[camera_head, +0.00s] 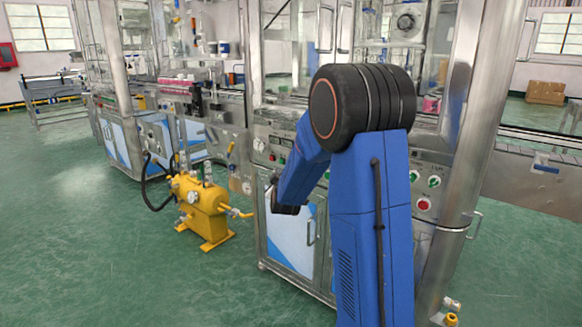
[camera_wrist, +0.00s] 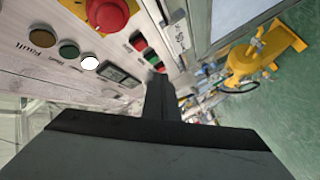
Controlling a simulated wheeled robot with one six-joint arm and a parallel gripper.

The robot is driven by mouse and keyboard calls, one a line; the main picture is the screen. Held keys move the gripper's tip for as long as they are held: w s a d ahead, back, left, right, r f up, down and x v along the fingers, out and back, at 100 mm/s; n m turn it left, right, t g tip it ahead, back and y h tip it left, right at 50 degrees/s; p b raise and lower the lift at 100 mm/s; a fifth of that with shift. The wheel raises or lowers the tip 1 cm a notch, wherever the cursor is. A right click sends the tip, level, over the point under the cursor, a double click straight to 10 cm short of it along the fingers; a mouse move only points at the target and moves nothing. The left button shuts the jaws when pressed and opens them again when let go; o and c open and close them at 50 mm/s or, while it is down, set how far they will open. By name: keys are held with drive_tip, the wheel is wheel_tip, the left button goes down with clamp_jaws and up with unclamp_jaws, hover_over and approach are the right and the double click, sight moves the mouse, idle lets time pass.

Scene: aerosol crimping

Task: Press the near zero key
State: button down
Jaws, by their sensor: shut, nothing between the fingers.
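In the wrist view my gripper (camera_wrist: 160,78) is shut and empty, its dark fingers pointing at the steel control panel (camera_wrist: 35,85). A small dark display unit (camera_wrist: 118,76) is on the panel left of the fingertips. A block of red and green parts (camera_wrist: 145,50) is just above and left of the tips. No zero marking is readable, so I cannot tell which part is the near zero key. The tips look close to the panel; contact cannot be told. In the head view my blue arm hides part of the panel (camera_head: 262,133), and the fingers are not clear.
A red mushroom button (camera_wrist: 108,12) stands out from the panel, with a brown button (camera_wrist: 42,38), a green button (camera_wrist: 69,50) and a white button (camera_wrist: 89,63) near it. A yellow pump unit (camera_head: 205,208) stands on the green floor left of my arm.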

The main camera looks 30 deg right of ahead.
drive_tip(key=shift+w+d, duration=0.25)
drive_tip(key=shift+d, duration=0.45)
drive_tip(key=shift+w+d, duration=0.25)
drive_tip(key=shift+d, duration=0.4)
drive_tip(key=shift+w+d, duration=0.25)
drive_tip(key=shift+d, duration=0.45)
drive_tip(key=shift+d, duration=0.15)
idle(0.5)
drive_tip(key=shift+w+d, duration=0.1)
drive_tip(key=shift+d, duration=0.15)
drive_tip(key=shift+w+d, duration=0.15)
drive_tip(key=shift+d, duration=0.2)
idle(0.8)
drive_tip(key=shift+a, duration=0.15)
drive_tip(key=shift+s+a, duration=0.3)
drive_tip(key=shift+a, duration=0.3)
idle(0.3)
drive_tip(key=shift+s+a, duration=0.3)
drive_tip(key=shift+a, duration=0.5)
drive_tip(key=shift+s+a, duration=0.25)
drive_tip(key=shift+a, duration=0.5)
drive_tip(key=shift+s+a, duration=0.3)
drive_tip(key=shift+a, duration=0.5)
